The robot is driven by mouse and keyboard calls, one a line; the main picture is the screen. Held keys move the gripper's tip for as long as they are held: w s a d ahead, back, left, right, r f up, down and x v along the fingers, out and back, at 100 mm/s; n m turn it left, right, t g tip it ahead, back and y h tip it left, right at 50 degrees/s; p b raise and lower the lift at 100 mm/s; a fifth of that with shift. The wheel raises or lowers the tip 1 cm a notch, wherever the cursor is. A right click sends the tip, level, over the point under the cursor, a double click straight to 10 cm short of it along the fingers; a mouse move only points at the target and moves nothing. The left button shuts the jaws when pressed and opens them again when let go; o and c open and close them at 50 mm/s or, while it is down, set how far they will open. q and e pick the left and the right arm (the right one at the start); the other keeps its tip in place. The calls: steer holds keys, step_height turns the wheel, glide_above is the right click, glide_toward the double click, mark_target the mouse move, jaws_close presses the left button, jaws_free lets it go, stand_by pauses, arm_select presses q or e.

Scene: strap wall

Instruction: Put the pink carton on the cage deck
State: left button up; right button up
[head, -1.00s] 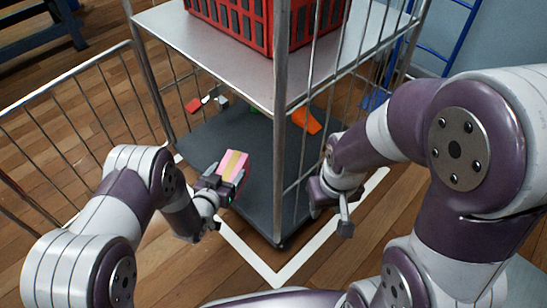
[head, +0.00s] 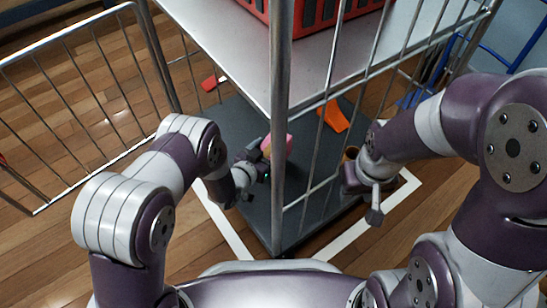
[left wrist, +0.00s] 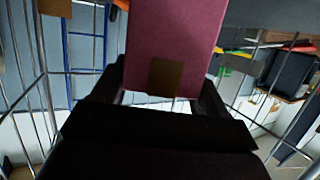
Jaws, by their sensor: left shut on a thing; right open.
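The pink carton (head: 289,144) has a tan band and is partly hidden by the cage's front post in the head view. My left gripper (head: 262,160) is shut on it, at the open side of the cage above the dark grey cage deck (head: 230,118). In the left wrist view the carton (left wrist: 175,30) stands up between the two dark fingers (left wrist: 160,92), with a brown patch on its near face. I cannot tell how far it is above the deck. My right gripper (head: 374,208) is open and empty, outside the cage's barred right side.
A metal shelf (head: 225,50) with a red crate (head: 310,18) on it overhangs the deck. The cage post (head: 279,130) stands close to the carton. An orange item (head: 332,116) and a red item (head: 212,83) show around the back of the deck.

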arm_select(q)
steer(key=shift+f+b, duration=0.95)
steer(key=shift+f, duration=0.9)
steer(key=o, duration=1.4)
steer(key=shift+r, duration=0.15)
steer(key=p+v, duration=0.8)
steer(key=v, duration=0.4)
steer(key=w+a+r+n+g+y, duration=0.2)
steer(key=w+a+r+g+y, duration=0.1)
steer(key=w+a+r+y, duration=0.3)
steer(key=s+a+r+n+g, duration=0.1)
steer(key=s+a+r+g, duration=0.2)
steer(key=r, duration=0.3)
steer(key=s+a+r+n+g+y, duration=0.1)
steer(key=s+r, duration=0.3)
steer(key=s, duration=0.4)
steer(key=s+a+r+n+g+y, duration=0.1)
steer(key=s+a+r+n+g, duration=0.1)
steer(key=s, duration=0.5)
step_height(320, 180, up, 2)
steer(key=shift+s+a+r+g, duration=0.2)
steer(key=shift+s+g, duration=0.15)
steer(key=shift+g, duration=0.55)
